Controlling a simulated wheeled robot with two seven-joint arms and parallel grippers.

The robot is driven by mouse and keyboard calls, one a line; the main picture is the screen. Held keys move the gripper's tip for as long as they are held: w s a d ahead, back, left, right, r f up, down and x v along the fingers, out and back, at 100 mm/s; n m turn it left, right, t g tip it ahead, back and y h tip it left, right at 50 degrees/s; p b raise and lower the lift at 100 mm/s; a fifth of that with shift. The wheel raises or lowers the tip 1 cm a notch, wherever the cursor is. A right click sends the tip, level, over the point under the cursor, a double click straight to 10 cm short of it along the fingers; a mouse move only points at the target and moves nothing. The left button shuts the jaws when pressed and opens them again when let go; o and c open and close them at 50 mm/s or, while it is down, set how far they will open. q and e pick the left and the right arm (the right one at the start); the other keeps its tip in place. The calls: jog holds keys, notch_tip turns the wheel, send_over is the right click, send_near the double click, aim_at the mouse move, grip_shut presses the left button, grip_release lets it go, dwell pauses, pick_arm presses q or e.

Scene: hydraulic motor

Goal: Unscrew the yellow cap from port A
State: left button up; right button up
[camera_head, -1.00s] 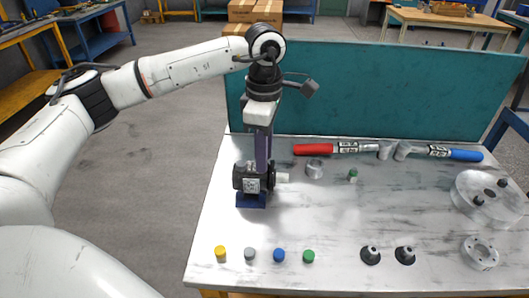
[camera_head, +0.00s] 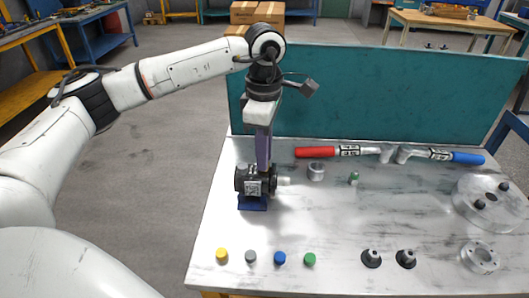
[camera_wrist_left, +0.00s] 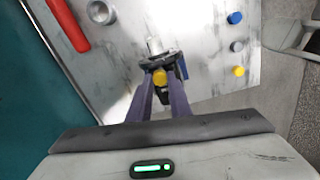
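The hydraulic motor (camera_head: 240,186), a dark block with a marker label, stands on a blue base (camera_head: 252,202) at the table's left side. My left gripper (camera_head: 263,168) points straight down with its fingertips at the motor's top. In the head view this cap is hidden behind the fingers. My right gripper is not in view.
Loose yellow (camera_head: 221,254), grey (camera_head: 250,256), blue (camera_head: 280,258) and green (camera_head: 310,259) caps stand along the front edge. Red-handled (camera_head: 315,152) and blue-handled (camera_head: 466,156) tools lie at the back. A metal ring (camera_head: 316,171) and small green-topped part (camera_head: 354,178) stand right of the motor.

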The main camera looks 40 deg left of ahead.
pick_arm(q)
grip_shut()
jog(key=n, duration=0.4)
jog(key=shift+r+p, duration=0.15)
jog(key=shift+p, duration=0.25)
jog(key=shift+n, duration=0.9)
jog(key=n, duration=0.2)
jog(key=shift+n+p, duration=0.3)
jog(key=shift+p, duration=0.1)
jog(key=shift+n, duration=1)
